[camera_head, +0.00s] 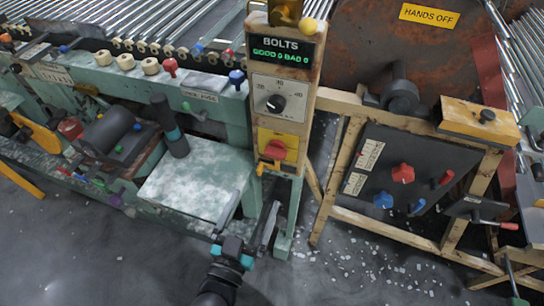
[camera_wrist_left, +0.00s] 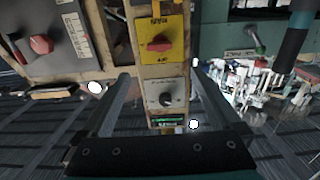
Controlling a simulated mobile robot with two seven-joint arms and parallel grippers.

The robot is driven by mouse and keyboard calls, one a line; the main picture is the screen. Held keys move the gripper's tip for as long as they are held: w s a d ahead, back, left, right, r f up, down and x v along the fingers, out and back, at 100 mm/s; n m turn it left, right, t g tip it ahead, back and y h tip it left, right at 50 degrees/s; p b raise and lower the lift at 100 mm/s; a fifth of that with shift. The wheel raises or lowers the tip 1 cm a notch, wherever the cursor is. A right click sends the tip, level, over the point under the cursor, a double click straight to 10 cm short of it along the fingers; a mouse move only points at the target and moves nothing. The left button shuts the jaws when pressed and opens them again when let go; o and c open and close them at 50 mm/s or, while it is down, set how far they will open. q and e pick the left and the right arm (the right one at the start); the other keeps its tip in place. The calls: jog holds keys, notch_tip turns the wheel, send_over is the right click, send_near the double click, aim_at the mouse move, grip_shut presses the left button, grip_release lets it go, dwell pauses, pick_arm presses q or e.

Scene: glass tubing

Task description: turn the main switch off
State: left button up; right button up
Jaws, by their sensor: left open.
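The main switch is a red rotary handle (camera_head: 274,150) on a yellow plate (camera_head: 290,136), low on the beige control post. In the left wrist view, which is upside down, the red handle (camera_wrist_left: 160,43) lies roughly crosswise on its plate. My left gripper (camera_head: 257,200) is open and empty, below and in front of the switch. Its two fingers (camera_wrist_left: 160,76) point towards the post in the wrist view, apart from the handle. Plate lettering is too small to read fully. My right gripper is out of view.
Above the switch are a black dial (camera_head: 275,103) and a BOLTS display (camera_head: 281,52). A pale green bench (camera_head: 195,180) stands left of the post. A dark panel (camera_head: 375,180) with red and blue knobs stands right. Floor in front is open, with scattered fragments.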

pick_arm(q)
jog(key=b, duration=0.1)
send_near(274, 156)
jog(key=w, duration=0.3)
jog(key=x, duration=0.2)
jog(key=d+b+x, duration=0.1)
jog(key=x, duration=0.2)
jog(key=shift+f, duration=0.1)
jog(key=shift+w+d, duration=0.15)
jog(key=shift+w, duration=0.5)
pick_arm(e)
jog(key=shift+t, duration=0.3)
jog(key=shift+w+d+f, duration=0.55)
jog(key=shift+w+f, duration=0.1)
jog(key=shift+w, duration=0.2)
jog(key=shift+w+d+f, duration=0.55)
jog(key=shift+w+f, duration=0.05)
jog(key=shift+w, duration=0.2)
pick_arm(q)
jog(key=c, duration=1.4)
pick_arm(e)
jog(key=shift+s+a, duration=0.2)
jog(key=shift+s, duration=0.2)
